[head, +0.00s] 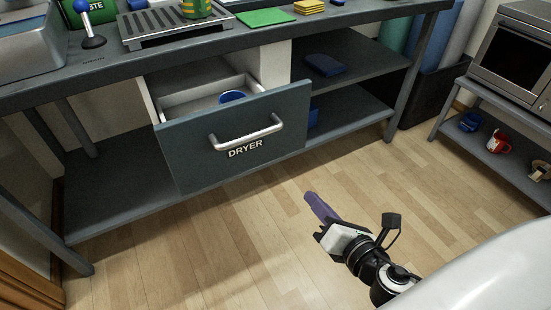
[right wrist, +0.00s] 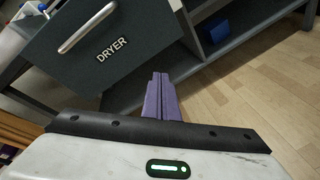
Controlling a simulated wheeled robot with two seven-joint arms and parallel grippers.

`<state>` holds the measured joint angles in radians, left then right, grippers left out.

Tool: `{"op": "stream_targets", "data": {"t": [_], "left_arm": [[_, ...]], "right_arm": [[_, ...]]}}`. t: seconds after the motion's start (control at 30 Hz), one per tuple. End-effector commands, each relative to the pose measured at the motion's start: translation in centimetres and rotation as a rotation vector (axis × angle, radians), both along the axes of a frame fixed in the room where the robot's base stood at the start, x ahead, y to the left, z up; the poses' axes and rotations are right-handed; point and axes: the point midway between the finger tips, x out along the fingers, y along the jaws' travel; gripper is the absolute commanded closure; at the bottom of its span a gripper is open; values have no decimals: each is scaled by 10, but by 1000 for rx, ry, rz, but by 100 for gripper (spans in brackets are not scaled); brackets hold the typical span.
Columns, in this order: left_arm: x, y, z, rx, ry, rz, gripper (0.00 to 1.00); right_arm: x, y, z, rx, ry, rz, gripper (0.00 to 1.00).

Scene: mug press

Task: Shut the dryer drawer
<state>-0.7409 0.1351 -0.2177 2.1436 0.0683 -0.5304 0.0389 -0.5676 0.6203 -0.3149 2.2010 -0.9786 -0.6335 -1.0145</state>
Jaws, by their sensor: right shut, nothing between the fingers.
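The dryer drawer (head: 190,145) is pulled out from under the workbench, with a dark grey front marked DRYER and a silver bar handle (head: 247,137). A blue round thing (head: 231,97) lies inside it. The drawer front (right wrist: 140,45) and handle (right wrist: 86,28) also show in the right wrist view. My right gripper (head: 320,206), with purple fingers, is shut and empty. It is in front of and below the drawer, to its right, apart from it in the head view. In the wrist view its fingers (right wrist: 157,95) appear just below the drawer front's lower right edge. My left gripper is not in view.
The workbench (head: 350,14) holds a drip tray (head: 175,30) and a green cloth (head: 265,17). Its shelf has a blue folded thing (head: 325,65). A side table at right bears a microwave (head: 515,55) and, below, a red mug (head: 498,144). The wooden floor in front is clear.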

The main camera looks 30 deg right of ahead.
Motion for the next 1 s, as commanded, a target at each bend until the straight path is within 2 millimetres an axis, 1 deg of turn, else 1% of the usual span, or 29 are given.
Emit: {"op": "stream_targets", "data": {"t": [0.03,0.1,0.2,0.3,0.37,0.47,0.57,0.8,1.0], "left_arm": [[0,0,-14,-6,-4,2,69],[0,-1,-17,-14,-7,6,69],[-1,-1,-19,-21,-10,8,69],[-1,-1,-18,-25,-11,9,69],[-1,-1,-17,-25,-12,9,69],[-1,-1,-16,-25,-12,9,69],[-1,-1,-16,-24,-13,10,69],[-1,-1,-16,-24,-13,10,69],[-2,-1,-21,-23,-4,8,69]], "right_arm": [[7,-1,6,-184,-66,60,100],[12,1,24,-401,-143,118,100],[15,4,44,-607,-221,160,100],[18,6,54,-698,-256,174,100],[22,6,57,-715,-263,176,100],[33,7,58,-716,-264,174,100],[49,7,58,-713,-264,173,100],[94,9,58,-709,-263,174,100],[129,10,57,-708,-262,173,100]]}}
